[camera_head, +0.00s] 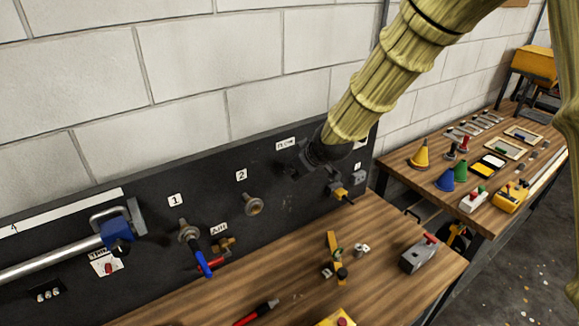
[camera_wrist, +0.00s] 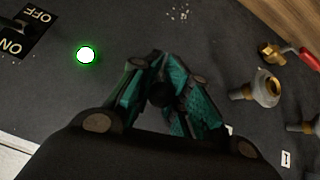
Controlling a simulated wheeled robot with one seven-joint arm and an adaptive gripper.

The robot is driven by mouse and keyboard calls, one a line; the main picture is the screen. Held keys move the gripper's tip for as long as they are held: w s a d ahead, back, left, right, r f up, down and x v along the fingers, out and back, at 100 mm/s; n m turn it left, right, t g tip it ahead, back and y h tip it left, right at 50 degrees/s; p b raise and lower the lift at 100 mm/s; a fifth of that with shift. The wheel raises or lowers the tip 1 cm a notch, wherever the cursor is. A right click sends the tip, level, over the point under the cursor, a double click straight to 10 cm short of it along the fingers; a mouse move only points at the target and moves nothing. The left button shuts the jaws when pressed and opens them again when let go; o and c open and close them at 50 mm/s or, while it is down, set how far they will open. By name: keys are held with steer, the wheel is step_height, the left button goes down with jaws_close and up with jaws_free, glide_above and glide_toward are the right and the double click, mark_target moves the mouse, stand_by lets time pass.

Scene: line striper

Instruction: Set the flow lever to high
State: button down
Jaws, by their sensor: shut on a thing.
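My gripper (camera_head: 303,166) is at the black panel (camera_head: 290,205), just under the FLOW label (camera_head: 286,143) in the head view. In the wrist view my gripper (camera_wrist: 161,92) has its teal fingers closed together around something small and dark against the panel. The flow lever itself is mostly hidden by the fingers. It lies at the gripper, but its setting and any low or high marks cannot be read.
A green light (camera_wrist: 86,55) glows beside an ON/OFF switch (camera_wrist: 22,30). Fittings numbered 1 (camera_head: 188,233) and 2 (camera_head: 253,204) stick out of the panel. A red-handled valve (camera_wrist: 300,58) is nearby. Tools lie on the wooden bench (camera_head: 290,270) below.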

steer(key=shift+w+r, duration=0.25)
steer(key=shift+r, duration=0.15)
steer(key=c, duration=1.6)
jaws_free()
steer(key=shift+c, duration=0.2)
steer(key=shift+o, duration=0.2)
steer(key=shift+s+a, duration=0.1)
steer(key=shift+f, duration=0.15)
steer(key=v, duration=1.2)
